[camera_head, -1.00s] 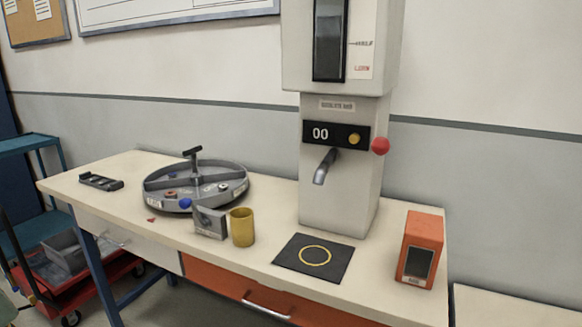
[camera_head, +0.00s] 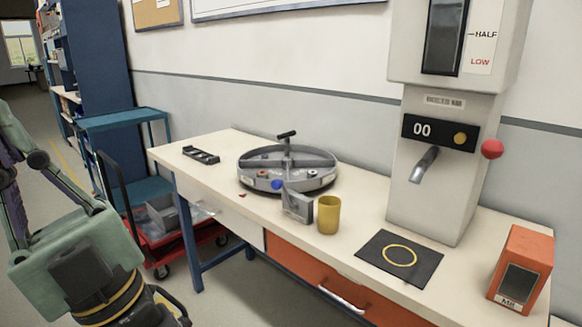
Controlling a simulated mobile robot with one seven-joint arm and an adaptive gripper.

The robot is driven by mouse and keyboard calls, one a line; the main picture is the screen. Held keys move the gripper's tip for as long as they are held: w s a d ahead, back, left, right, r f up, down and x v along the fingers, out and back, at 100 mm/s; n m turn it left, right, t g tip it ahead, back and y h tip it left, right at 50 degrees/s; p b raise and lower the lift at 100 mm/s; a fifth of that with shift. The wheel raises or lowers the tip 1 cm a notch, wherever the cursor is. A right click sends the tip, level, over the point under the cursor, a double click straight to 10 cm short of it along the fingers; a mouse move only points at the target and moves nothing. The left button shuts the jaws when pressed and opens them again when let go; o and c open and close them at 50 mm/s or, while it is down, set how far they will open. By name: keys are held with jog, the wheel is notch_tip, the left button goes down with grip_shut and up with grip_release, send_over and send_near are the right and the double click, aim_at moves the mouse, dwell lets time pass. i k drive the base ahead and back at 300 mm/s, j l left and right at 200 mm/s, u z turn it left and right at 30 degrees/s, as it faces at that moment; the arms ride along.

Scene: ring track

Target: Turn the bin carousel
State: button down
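The bin carousel (camera_head: 288,170) is a round grey tray on the workbench, left of the dispenser. Dividers split it into compartments, and small parts lie in some of them. A dark T-shaped handle (camera_head: 287,137) stands up from its centre. A blue knob or ball (camera_head: 277,184) shows at its front rim. A grey block-like stand (camera_head: 297,205) is close in front of it and hides a little of the rim. Green and dark links of my arm show at the lower left, well apart from the carousel. My gripper cannot be made out.
A yellow cup (camera_head: 328,215), a black mat with a yellow ring (camera_head: 375,255), a white dispenser (camera_head: 440,190) and an orange box (camera_head: 521,267) stand to the right. A black rack (camera_head: 201,155) lies left. A red cart (camera_head: 165,235) and blue shelf (camera_head: 125,120) are beyond the bench's left end.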

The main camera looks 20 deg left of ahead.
aim_at(290, 162)
jog(key=i+j, duration=0.8)
jog(key=j, duration=0.1)
